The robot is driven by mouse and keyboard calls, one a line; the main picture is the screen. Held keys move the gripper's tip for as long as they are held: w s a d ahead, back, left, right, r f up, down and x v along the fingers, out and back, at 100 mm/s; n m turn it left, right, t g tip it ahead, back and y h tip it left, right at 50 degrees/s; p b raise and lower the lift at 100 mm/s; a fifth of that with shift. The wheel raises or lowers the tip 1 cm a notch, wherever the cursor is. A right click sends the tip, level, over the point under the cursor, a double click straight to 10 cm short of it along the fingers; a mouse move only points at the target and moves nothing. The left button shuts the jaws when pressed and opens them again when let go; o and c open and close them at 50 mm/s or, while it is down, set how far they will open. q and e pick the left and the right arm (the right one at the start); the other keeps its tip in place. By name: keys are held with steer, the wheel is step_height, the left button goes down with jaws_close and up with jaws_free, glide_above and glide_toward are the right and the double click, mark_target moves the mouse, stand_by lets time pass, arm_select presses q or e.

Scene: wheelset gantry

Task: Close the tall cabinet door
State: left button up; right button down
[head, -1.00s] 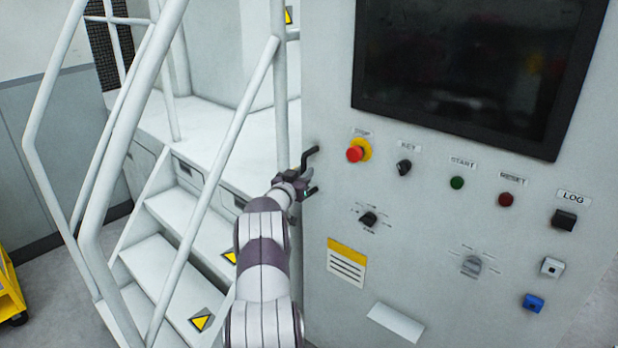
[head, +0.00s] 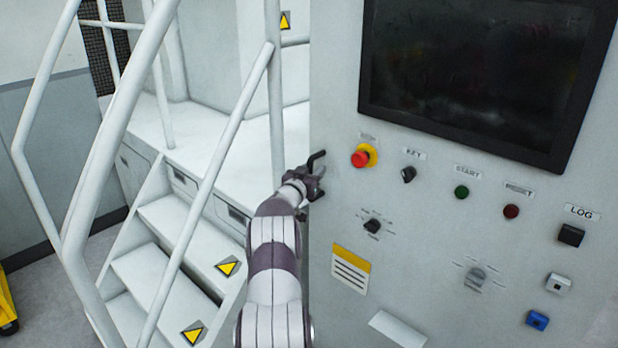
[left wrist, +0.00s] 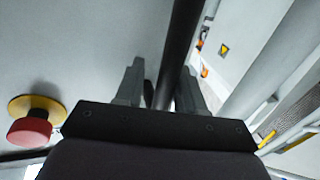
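The tall cabinet door (head: 336,215) appears to be the light grey panel filling the right of the head view. A black handle (head: 317,156) sticks out near its left edge. My left gripper (head: 314,178) is at this handle. In the left wrist view, a dark bar (left wrist: 181,40), apparently the handle, runs between the two fingers of the left gripper (left wrist: 162,88). The fingers stand apart, with a gap between the left finger and the bar, so the gripper looks open around it. The lower handle is hidden by the gripper. My right gripper is not in view.
The panel carries a dark screen (head: 480,80), a red stop button (head: 361,158) close right of my gripper, and several knobs and buttons. White stairs (head: 180,235) with a handrail (head: 205,190) stand at left. A yellow object (head: 6,305) sits at the lower left edge.

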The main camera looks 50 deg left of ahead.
arm_select(q)
steer(key=shift+w+f, duration=0.5)
steer(key=shift+f, duration=0.2)
steer(key=shift+s+r, duration=0.2)
steer(key=shift+s, duration=0.2)
steer(key=shift+s+f, duration=0.2)
steer(key=shift+s, duration=0.1)
steer(key=b+v, duration=0.1)
steer(key=v, duration=1.1)
steer(key=shift+d+r+b, duration=0.2)
steer(key=shift+r+b, duration=0.2)
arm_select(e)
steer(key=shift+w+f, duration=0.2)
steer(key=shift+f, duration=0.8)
